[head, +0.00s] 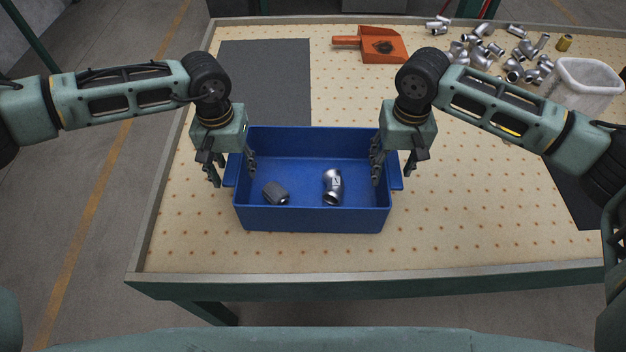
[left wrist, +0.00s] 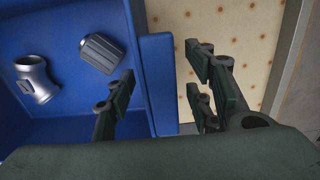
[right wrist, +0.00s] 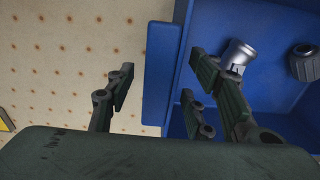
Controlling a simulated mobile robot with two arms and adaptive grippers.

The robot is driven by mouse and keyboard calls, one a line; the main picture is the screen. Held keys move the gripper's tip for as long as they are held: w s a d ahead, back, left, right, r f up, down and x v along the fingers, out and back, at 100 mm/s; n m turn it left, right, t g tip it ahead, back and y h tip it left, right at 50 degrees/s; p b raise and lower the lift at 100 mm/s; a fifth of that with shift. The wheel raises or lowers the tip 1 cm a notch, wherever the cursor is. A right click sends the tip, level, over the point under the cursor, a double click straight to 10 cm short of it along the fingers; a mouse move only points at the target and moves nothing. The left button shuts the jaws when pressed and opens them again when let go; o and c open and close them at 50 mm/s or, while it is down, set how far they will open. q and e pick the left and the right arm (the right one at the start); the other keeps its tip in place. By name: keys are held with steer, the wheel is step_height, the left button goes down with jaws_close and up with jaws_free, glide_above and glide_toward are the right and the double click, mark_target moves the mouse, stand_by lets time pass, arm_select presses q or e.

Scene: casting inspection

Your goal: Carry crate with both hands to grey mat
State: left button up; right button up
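A blue crate (head: 315,219) stands on the pegboard table near its front edge. Gaps show between fingers and handles in both wrist views. The grey mat (head: 265,75) lies flat behind the crate at the back left.
An orange dustpan (head: 383,46) lies right of the mat. Several silver fittings (head: 480,52) are scattered at the back right, beside a white bin (head: 582,84). A dark mat (head: 580,195) shows at the right edge. The grey mat is clear.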

arm_select(q)
jaws_close()
arm_select(e)
jaws_close()
arm_select(q)
steer(key=shift+w+r, duration=0.1)
steer(key=shift+r, duration=0.05)
arm_select(e)
steer(key=shift+w+r, duration=0.1)
steer(key=shift+r, duration=0.05)
